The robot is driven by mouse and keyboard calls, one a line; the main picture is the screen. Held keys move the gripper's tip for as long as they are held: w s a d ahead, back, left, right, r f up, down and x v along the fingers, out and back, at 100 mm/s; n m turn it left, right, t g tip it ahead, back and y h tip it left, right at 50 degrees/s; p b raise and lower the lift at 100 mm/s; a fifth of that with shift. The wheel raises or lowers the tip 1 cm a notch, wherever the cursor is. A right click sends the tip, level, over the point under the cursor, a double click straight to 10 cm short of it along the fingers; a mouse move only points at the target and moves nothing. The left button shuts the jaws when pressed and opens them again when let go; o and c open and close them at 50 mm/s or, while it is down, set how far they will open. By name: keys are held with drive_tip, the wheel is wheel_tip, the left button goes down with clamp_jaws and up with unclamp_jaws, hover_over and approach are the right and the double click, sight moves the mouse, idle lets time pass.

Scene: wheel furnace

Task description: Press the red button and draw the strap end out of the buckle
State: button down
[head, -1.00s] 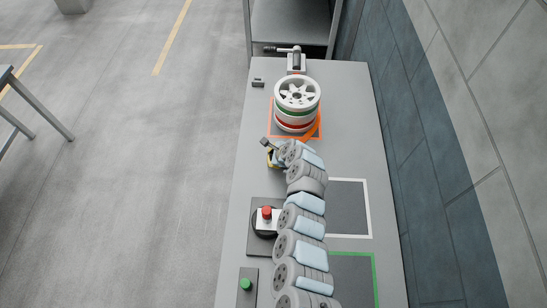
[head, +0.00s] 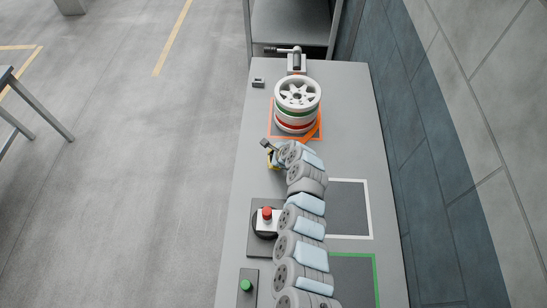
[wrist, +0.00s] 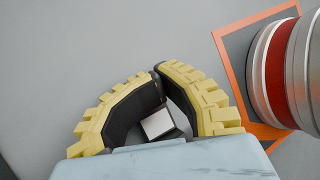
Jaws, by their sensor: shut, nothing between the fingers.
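My gripper (wrist: 157,71) is shut and empty, its yellow-and-black fingertips meeting above bare table in the wrist view. It also shows in the head view (head: 272,158), short of the wheel stack. The stack of wheels (head: 297,92) stands in an orange square, with green and red bands between its rims. Its side and a red band (wrist: 273,67) show at the right in the wrist view, apart from my fingers. A red button (head: 267,212) sits on a white box left of my arm. I cannot make out the buckle or strap end for certain.
A green button (head: 246,285) is on a plate at the near left. A small dark block (head: 258,83) lies left of the stack, and a clamp-like device (head: 296,60) stands behind it. White (head: 369,210) and green (head: 375,275) outlined areas lie right of my arm. A wall runs along the right.

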drive_tip(key=shift+s+d+f, duration=0.25)
drive_tip(key=shift+d+f, duration=0.05)
drive_tip(key=shift+f, duration=0.1)
drive_tip(key=shift+r+p, duration=0.65)
drive_tip(key=shift+d+r+p, duration=0.3)
drive_tip(key=shift+r+p, duration=0.1)
drive_tip(key=shift+r, duration=0.15)
drive_tip(key=shift+a+r, duration=0.15)
wheel_tip(320, 180, up, 2)
drive_tip(key=shift+a+p, duration=0.1)
drive_tip(key=shift+p, duration=0.75)
drive_tip(key=shift+r+p, duration=1.55)
drive_tip(key=shift+r, duration=0.45)
